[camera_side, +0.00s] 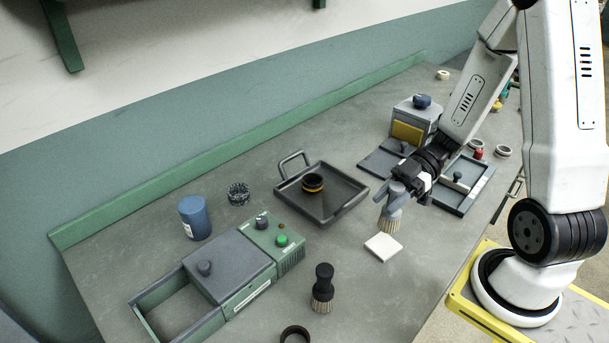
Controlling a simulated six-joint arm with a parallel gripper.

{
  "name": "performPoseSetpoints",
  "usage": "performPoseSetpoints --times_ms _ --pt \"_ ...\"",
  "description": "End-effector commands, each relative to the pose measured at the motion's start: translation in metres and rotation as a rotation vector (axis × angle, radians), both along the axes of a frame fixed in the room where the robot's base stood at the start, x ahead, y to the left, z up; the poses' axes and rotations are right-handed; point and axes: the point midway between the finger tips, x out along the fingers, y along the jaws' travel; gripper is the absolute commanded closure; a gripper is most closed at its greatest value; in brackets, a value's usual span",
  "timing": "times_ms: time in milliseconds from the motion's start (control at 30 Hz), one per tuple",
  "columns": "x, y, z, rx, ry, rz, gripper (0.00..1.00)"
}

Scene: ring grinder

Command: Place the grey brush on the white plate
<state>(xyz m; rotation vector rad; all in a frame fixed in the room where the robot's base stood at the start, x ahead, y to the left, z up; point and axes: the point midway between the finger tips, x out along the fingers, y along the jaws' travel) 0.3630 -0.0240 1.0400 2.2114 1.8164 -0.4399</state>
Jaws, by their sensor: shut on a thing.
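My gripper (410,190) is shut on the grey brush (393,202) by its handle. The brush hangs roughly upright with its pale bristles (389,225) pointing down. It is just above or behind the white plate (383,247), a small square lying flat on the grey bench. I cannot tell from this view whether the bristles touch anything. The plate is bare.
A black brush (323,288) stands at the front near a dark ring (295,335). A dark tray (322,207) holds a black and orange ring (313,183). A green-grey machine (230,272) and a blue cylinder (195,218) are at left. Bench around the plate is clear.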

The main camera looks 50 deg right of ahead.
Motion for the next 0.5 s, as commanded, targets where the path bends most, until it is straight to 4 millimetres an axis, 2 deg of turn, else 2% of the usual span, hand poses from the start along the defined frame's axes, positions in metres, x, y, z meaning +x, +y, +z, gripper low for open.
performPoseSetpoints --times_ms 200,500 --pt "0.000 0.000 -0.018 0.001 0.000 0.000 1.00" --pt "0.000 0.000 -0.022 -0.001 -0.001 -0.001 1.00"
